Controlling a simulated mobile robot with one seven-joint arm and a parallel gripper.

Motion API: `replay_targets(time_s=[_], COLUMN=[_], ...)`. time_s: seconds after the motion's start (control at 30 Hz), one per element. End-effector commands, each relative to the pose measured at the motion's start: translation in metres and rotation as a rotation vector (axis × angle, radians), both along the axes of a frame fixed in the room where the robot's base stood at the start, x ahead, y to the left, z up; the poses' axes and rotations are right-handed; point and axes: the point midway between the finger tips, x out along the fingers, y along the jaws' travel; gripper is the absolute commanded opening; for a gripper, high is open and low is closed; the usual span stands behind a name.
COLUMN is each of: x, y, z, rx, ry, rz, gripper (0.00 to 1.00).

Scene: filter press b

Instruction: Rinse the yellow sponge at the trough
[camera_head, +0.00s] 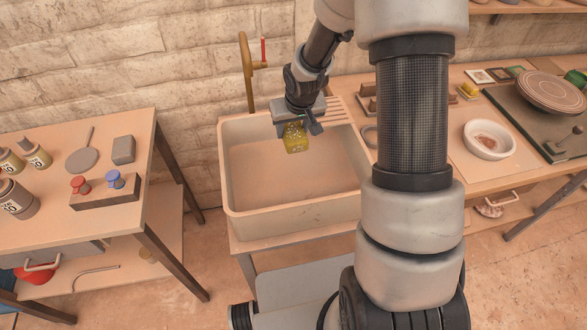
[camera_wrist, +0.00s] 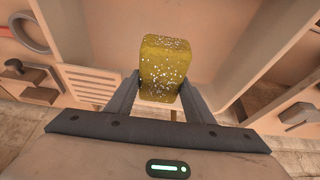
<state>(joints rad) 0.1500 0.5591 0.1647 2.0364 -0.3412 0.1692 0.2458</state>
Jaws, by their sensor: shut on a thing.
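The yellow sponge (camera_head: 295,138) is held in my gripper (camera_head: 296,124) over the back part of the trough (camera_head: 230,185). In the wrist view the sponge (camera_wrist: 166,68) sits between the two fingers of my gripper (camera_wrist: 160,92), which touch its sides. The sponge is dark yellow with white specks over its surface. The trough is a pale, deep rectangular basin. A brass tap (camera_head: 247,75) with a red lever rises behind its back left. No running water shows.
A table at left holds a dark block (camera_head: 105,192) with red and blue knobs, and several grey bottles (camera_head: 35,152). A slatted drainer (camera_head: 340,112) adjoins the trough's back right. A white bowl (camera_head: 489,140) stands on the right bench. My arm hides part of that bench.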

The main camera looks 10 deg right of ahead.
Motion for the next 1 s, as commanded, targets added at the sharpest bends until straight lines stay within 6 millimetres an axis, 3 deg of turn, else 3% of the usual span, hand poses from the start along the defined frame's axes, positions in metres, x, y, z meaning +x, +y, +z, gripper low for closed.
replay_targets(time_s=[0.33,0.73,1.0], x=[0.0,0.0,0.0], y=[0.0,0.0,0.0], z=[0.002,0.038,0.04], rx=[0.0,0.0,0.0], ry=[0.0,-0.001,0.0], rz=[0.0,0.0,0.0], gripper=[0.26,0.26,0.26])
